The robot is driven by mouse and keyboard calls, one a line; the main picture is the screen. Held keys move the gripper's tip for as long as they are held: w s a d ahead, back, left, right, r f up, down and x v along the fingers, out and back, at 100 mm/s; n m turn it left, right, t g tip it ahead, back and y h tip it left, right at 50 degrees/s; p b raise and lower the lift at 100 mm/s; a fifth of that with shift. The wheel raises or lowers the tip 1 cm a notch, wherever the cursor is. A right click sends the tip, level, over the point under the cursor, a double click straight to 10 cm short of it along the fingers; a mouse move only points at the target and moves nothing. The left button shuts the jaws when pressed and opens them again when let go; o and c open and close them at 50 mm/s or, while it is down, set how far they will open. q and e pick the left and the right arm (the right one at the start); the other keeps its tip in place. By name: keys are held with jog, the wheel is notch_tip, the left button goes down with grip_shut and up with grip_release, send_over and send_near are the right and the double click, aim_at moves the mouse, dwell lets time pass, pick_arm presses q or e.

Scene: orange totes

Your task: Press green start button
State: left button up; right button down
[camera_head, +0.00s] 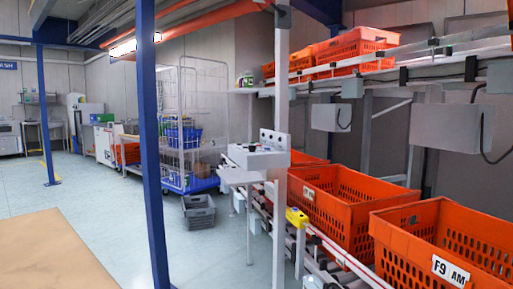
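A light grey control console (268,150) with small dark knobs or buttons stands at mid-picture beside a white post. A small yellow box (297,217) is fixed on the conveyor's near side, just right of that post. Its face is too small to read. I cannot make out a green start button on either one. Neither of my grippers is in view.
Orange totes (333,207) stand on the lower conveyor at right; more (356,46) sit on the upper one. A blue post (155,150) rises at centre left. A tan tabletop (48,250) fills the lower left. Grey floor (215,250) lies between.

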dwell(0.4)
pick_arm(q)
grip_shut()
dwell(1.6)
